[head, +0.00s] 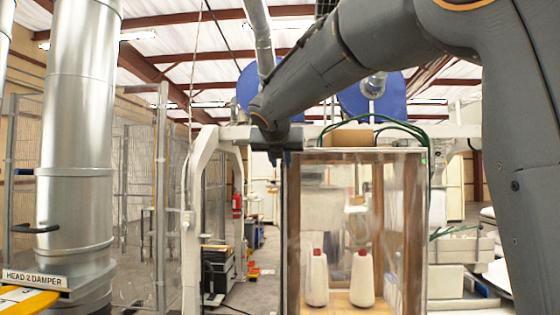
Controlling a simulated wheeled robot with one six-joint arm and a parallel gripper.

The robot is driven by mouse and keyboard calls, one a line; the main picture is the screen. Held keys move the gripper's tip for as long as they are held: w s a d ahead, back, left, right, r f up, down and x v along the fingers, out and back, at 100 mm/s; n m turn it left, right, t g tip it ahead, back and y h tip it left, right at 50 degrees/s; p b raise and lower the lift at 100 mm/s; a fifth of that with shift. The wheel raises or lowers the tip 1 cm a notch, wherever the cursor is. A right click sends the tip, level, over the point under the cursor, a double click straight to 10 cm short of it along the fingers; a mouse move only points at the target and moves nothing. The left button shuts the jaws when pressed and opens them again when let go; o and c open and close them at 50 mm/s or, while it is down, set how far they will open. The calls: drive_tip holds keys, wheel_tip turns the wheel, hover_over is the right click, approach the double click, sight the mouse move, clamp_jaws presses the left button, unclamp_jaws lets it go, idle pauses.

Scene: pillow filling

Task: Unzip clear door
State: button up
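The clear door (340,225) is a see-through sheet over the front of a box-like cabinet in the middle of the head view. It hangs straight and looks closed. A dark strip (291,240) runs down its left edge; I cannot make out a zipper pull. My gripper (275,158) is at the upper left corner of the cabinet, small and dark, pointing down. Whether it touches the door, holds anything, or is open or shut cannot be seen.
A metal duct (77,150) and mesh fence (130,200) are at left. A white frame post (191,220) stands left of the cabinet, with open floor between.

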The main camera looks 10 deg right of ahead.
clamp_jaws()
idle(1.3)
